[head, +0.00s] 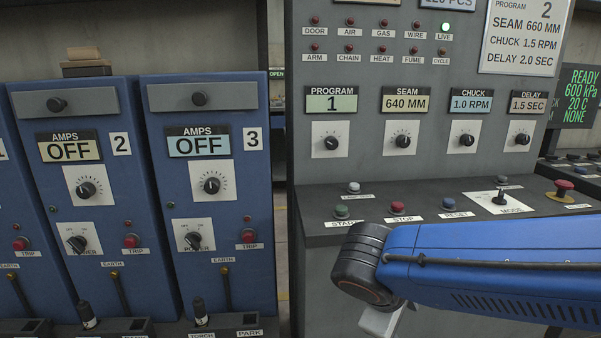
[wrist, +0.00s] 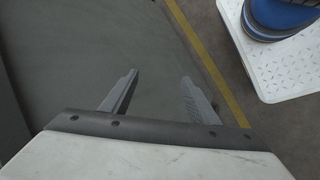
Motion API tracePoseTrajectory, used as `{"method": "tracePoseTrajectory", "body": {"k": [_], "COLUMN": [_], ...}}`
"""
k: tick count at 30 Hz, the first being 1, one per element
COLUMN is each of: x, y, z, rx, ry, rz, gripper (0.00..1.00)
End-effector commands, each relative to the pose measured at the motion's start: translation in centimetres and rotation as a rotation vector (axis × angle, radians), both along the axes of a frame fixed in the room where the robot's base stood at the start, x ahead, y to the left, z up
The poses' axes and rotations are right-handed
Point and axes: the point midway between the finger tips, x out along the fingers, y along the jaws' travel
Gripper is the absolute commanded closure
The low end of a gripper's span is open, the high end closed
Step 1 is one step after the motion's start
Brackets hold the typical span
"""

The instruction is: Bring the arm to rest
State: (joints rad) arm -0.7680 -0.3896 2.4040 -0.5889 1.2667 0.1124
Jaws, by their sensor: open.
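My gripper (wrist: 158,95) shows in the wrist view with its two fingers apart and nothing between them. It hangs over bare grey floor. In the head view my blue arm reaches in from the right in front of the grey control panel (head: 400,200), and its dark joint is at the lower middle. The gripper's fingers are not visible in the head view.
Blue power units, among them unit 2 (head: 105,190) and unit 3 (head: 215,120), stand left of the panel, both reading OFF. The panel's desk carries a start button (head: 342,211), a stop button (head: 397,208) and a red emergency knob (head: 563,186).

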Motion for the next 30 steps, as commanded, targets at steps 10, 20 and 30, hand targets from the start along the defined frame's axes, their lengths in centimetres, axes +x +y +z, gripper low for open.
{"method": "tracePoseTrajectory", "body": {"k": [10,20,30], "x": [-2.6,-4.8,-6.1], "y": [-4.7,-7.1,-8.6], "z": [-0.9,-1.1,-0.6], "rx": [0.243,0.473,0.674], "ry": [-0.007,-0.082,-0.213], "rz": [-0.249,-0.469,-0.662], "gripper": [0.45,0.45,0.45]}}
